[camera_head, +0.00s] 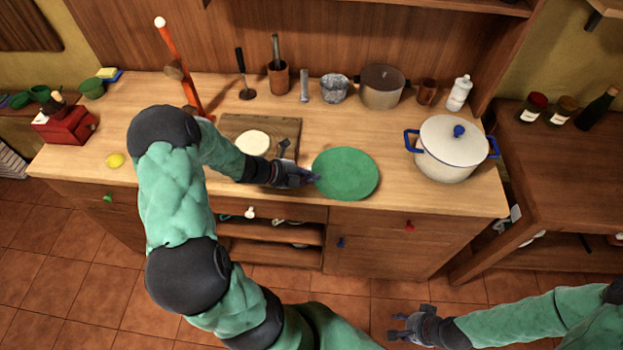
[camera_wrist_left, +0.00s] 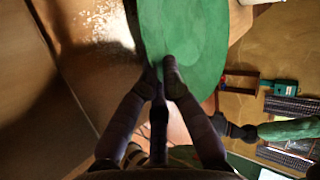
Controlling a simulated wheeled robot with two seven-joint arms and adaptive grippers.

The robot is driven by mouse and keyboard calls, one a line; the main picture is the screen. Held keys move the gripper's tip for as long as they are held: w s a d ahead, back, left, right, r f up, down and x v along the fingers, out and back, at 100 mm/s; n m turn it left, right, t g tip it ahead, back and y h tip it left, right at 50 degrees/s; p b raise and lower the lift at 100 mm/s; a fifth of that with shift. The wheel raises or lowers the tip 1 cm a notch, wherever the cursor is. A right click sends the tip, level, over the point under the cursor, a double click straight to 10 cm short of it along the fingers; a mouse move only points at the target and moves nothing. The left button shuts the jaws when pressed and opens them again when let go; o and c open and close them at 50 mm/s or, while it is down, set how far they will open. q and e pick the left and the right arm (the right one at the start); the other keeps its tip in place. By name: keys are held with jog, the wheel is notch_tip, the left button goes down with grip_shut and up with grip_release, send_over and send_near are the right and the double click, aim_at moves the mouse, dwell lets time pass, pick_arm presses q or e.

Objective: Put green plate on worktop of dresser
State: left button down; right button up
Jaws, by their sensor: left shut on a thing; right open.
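The green plate (camera_head: 345,173) is at the front middle of the dresser's wooden worktop (camera_head: 395,135), close to the front edge. My left gripper (camera_head: 312,178) is at the plate's left rim, shut on it. In the left wrist view the plate (camera_wrist_left: 185,35) fills the upper middle, with its rim between the fingertips of my left gripper (camera_wrist_left: 164,72). I cannot tell whether the plate rests on the worktop or is just above it. My right gripper (camera_head: 400,327) is open and empty, low over the tiled floor, away from the dresser.
A white pot (camera_head: 450,155) with blue handles stands right of the plate. A cutting board (camera_head: 285,128) with a round white piece (camera_head: 252,143) lies to the left. A grey pot (camera_head: 380,90), a metal tin (camera_head: 334,90) and a white bottle (camera_head: 459,93) stand behind.

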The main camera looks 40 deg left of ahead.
pick_arm(q)
jog(key=shift+r, duration=0.1)
jog(key=c, duration=1.4)
grip_release()
jog(key=p+v, duration=0.3)
jog(key=v, duration=0.9)
jog(key=shift+p, duration=0.4)
